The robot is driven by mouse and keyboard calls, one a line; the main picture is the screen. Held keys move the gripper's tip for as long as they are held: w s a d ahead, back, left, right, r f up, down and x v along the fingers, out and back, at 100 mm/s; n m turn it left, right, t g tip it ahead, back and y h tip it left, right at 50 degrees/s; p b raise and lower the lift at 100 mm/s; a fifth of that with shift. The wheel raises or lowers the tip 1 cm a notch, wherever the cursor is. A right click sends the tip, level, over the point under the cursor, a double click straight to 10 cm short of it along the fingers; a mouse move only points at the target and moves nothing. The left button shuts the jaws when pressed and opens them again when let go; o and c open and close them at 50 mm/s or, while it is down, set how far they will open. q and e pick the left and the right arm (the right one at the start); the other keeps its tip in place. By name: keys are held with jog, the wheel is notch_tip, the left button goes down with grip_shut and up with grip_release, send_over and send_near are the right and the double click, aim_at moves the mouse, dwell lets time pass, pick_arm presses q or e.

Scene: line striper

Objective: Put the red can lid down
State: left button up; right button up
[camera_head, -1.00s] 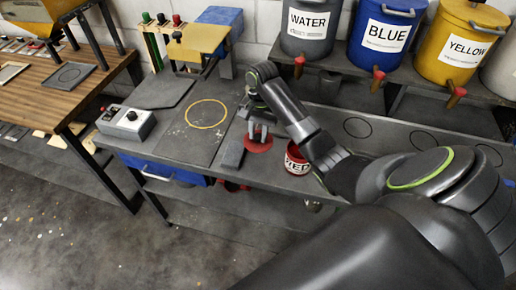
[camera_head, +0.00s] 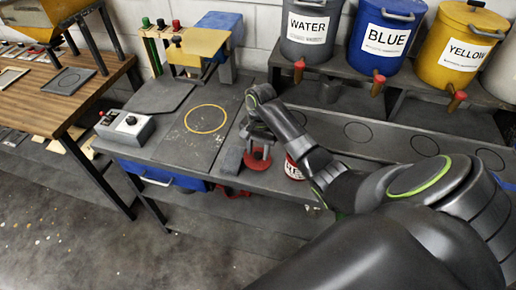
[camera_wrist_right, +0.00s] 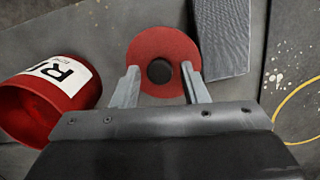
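The red can lid (camera_head: 258,164) is a flat red disc with a dark round knob. It appears to lie on the grey bench, beside a dark ridged block (camera_head: 232,157). It also shows in the right wrist view (camera_wrist_right: 162,42). My right gripper (camera_head: 259,151) is over the lid. In the wrist view its two fingers (camera_wrist_right: 160,72) stand apart on either side of the knob, with a gap on both sides. My left gripper is not in view.
A dark board with a yellow ring (camera_head: 205,119) lies left of the block. A grey control box (camera_head: 127,126) sits at the bench's left end. Water, blue and yellow buckets (camera_head: 383,38) stand on the back shelf. The bench's front edge is close to the lid.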

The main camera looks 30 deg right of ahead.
aim_at(258, 155)
jog(key=shift+o, duration=0.6)
jog(key=shift+r, duration=0.2)
notch_tip(258, 155, up, 3)
jog(key=shift+w+d+f+b, duration=0.15)
jog(key=shift+f+b, duration=0.05)
jog(key=shift+b, duration=0.25)
notch_tip(258, 155, up, 2)
jog(key=shift+r+p, duration=0.25)
jog(key=shift+p, duration=0.4)
notch_tip(258, 155, up, 7)
jog(key=p, duration=0.6)
jog(key=shift+w+d, duration=0.25)
jog(key=shift+d, duration=0.2)
jog(key=shift+f, duration=0.1)
